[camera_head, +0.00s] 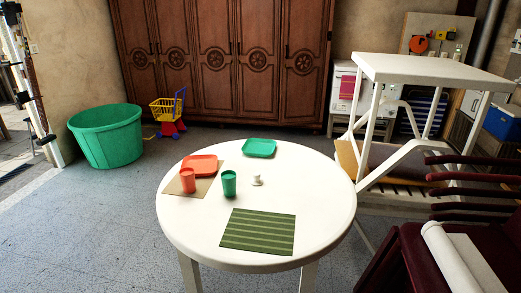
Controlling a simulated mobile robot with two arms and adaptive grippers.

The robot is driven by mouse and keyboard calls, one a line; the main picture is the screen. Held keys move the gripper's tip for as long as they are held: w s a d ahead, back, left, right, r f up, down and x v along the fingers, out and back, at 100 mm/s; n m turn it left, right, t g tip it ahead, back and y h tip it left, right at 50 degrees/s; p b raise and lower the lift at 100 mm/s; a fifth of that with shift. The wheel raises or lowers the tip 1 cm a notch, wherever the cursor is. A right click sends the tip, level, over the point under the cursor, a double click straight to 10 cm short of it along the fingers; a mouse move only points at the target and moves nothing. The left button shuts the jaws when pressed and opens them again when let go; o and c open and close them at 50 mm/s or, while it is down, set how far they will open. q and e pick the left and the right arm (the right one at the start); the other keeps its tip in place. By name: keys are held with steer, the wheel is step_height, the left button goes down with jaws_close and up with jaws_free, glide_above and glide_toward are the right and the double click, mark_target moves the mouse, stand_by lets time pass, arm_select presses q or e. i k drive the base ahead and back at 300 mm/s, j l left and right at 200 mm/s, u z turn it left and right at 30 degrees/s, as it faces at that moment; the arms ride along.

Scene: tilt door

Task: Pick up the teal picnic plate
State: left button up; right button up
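The teal picnic plate (259,148) is a green, square plate with rounded corners. It lies flat near the far edge of the round white table (320,207), with bare table around it. An orange plate (200,165) lies to its left, partly on a beige placemat (183,186). Neither of my grippers shows in the head view.
An orange cup (187,180), a green cup (229,184), a small white cup (257,180) and a green striped placemat (258,232) are on the table. A green tub (108,137) stands left. White furniture (430,72) and dark red chairs (440,250) crowd the right.

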mark_target(259, 148)
steer(key=i+j+u, duration=0.6)
steer(key=u, duration=0.2)
steer(key=i+j+u, duration=0.1)
steer(key=i+u, duration=0.6)
steer(key=u, duration=0.15)
steer(key=i+u, duration=0.4)
steer(key=i+z, duration=0.25)
steer(key=i, duration=0.35)
steer(key=i+j+z, duration=0.3)
steer(key=i, duration=0.25)
steer(key=i+l+z, duration=0.2)
steer(key=z, duration=0.3)
steer(key=i+l+z, duration=0.1)
steer(key=i+z, duration=0.65)
steer(key=z, duration=0.25)
steer(key=i+j+z, duration=0.2)
steer(key=z, duration=0.3)
steer(key=i+z, duration=0.4)
steer(key=i+j+z, duration=0.2)
steer(key=z, duration=0.2)
steer(key=i+j+z, duration=0.25)
steer(key=z, duration=0.15)
steer(key=i+j+z, duration=0.5)
steer(key=j+z, duration=0.2)
steer(key=z, duration=0.15)
